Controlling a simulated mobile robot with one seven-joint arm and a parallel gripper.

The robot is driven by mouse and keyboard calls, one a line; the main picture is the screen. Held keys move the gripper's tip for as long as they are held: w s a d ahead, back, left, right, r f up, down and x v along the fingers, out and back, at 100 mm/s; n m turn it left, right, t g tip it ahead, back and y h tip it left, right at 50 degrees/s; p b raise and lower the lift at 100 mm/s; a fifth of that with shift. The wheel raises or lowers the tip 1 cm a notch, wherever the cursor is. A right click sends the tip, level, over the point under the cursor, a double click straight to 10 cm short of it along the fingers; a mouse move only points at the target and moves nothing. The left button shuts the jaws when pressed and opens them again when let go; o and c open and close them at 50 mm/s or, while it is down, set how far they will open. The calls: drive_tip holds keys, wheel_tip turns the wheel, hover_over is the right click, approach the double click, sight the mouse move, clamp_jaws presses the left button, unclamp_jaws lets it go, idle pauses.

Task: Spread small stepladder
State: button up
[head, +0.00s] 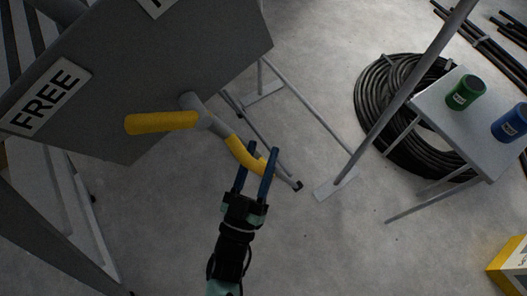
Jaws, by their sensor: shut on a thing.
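My gripper (264,156) is shut on the lower yellow grip (238,149) of a grey lever, with blue fingers on either side of it. A second yellow grip (162,122) points left from the same grey hub (192,101). The hub sits at the lower right of a large tilted dark grey panel (150,65) with a white "FREE" label (46,97). I cannot pick out a small stepladder for certain; a pale frame (70,205) stands at the left, partly hidden by the panel and a dark post.
A small grey table (445,125) at right bears a green can (466,93) and a blue can (511,122). Coiled black cable (372,95) lies beside it. A slanted grey pole (395,100) stands on a foot plate.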

drive_tip(key=shift+a+f, duration=0.1)
drive_tip(key=shift+a, duration=0.15)
drive_tip(key=v, duration=1.2)
drive_tip(key=shift+s, duration=0.45)
drive_tip(key=shift+d+f, duration=0.1)
